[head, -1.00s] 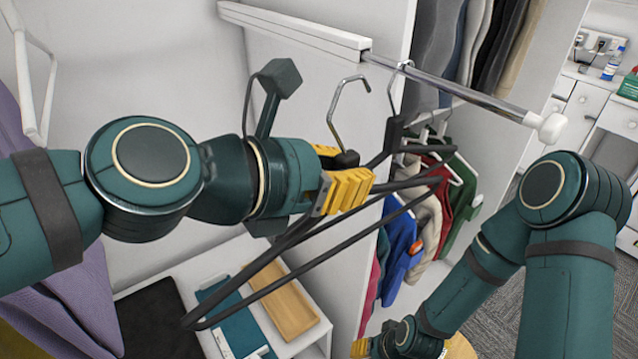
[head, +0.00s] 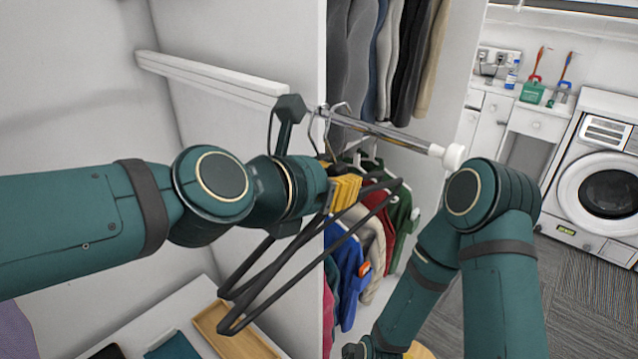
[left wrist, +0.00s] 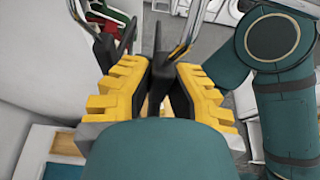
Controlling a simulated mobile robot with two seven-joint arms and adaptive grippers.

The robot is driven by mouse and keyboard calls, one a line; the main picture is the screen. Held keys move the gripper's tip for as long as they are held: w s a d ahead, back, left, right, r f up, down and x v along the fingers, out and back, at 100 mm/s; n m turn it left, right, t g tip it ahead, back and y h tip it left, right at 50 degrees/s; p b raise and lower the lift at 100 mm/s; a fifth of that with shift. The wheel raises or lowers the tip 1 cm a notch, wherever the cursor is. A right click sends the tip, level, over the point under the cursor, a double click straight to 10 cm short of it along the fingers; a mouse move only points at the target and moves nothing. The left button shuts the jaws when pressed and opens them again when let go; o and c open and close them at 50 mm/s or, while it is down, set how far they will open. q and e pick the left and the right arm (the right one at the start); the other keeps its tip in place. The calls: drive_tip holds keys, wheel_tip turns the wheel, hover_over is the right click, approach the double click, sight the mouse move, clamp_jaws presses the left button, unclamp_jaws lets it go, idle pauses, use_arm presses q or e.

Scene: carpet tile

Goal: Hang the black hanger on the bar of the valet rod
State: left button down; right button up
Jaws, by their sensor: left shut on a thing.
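My left gripper (head: 343,190) is shut on a black hanger (head: 262,285) near its neck, just below the rod. The yellow fingers also close around its dark neck in the left wrist view (left wrist: 158,85). The chrome bar of the valet rod (head: 385,135) sticks out from a white rail and ends in a white knob (head: 453,156). Two metal hooks overlap the bar's inner end in the head view; I cannot tell whether the held hanger's hook is over the bar. A second dark hanger (left wrist: 105,45) is beside the gripper. My right gripper is mostly cut off at the bottom edge.
Coloured clothes (head: 375,215) hang on hangers behind the rod, with dark jackets (head: 400,50) above. A white panel (head: 300,60) stands behind the rail. A wooden tray (head: 232,335) lies on a low white surface. A washing machine (head: 600,180) is at the far right.

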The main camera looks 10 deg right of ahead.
use_arm(q)
drive_tip(key=w+d, duration=0.1)
drive_tip(key=w+d+p, duration=0.1)
drive_tip(key=d, duration=0.1)
drive_tip(key=shift+w, duration=0.1)
drive_tip(key=shift+a+f+b, duration=0.1)
drive_tip(key=shift+f+b, duration=0.85)
drive_tip(key=shift+f, duration=0.15)
drive_tip(key=c, duration=1)
unclamp_jaws()
